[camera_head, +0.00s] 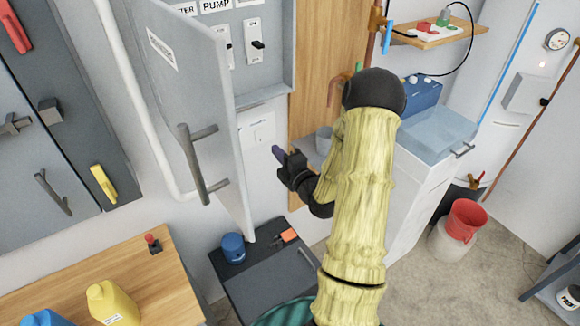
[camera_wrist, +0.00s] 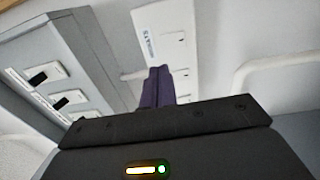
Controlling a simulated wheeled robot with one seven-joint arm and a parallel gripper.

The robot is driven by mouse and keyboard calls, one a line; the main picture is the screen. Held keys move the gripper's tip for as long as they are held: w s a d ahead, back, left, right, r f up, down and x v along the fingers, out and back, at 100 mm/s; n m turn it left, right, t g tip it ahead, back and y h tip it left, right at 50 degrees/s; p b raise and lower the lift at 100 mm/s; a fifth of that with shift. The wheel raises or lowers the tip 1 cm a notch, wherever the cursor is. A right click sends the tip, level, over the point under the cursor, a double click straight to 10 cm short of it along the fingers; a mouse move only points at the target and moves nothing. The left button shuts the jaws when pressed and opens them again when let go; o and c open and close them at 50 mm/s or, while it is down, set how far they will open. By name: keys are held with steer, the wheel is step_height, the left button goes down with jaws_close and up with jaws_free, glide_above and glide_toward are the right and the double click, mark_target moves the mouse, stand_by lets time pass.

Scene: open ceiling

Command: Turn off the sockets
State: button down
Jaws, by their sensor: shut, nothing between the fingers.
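A white plate (camera_head: 260,128) with a small printed label is on the wall below the open grey cabinet, and I take it for the sockets plate. In the wrist view the plate (camera_wrist: 172,38) shows a label and small dark slots or switches along its edge; their positions are too small to tell. My gripper (camera_head: 279,153) is shut and empty, its purple fingertips just below and right of the plate. In the wrist view the purple fingers (camera_wrist: 158,86) overlap the plate's lower part and hide some of it. I cannot tell whether they touch it.
The grey cabinet (camera_head: 270,82) above holds switches with dark levers (camera_head: 257,44), also seen in the wrist view (camera_wrist: 60,103). Its open door (camera_head: 190,100) stands out left of my gripper. A dark low cabinet (camera_head: 270,275) with a blue can (camera_head: 233,247) is below.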

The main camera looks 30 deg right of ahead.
steer(key=s, duration=0.3)
steer(key=s+b, duration=0.1)
steer(key=shift+s+d+r, duration=0.3)
steer(key=shift+d, duration=0.1)
steer(key=shift+w, duration=0.1)
steer(key=shift+d, duration=0.1)
steer(key=shift+s, duration=0.2)
steer(key=shift+a, duration=0.2)
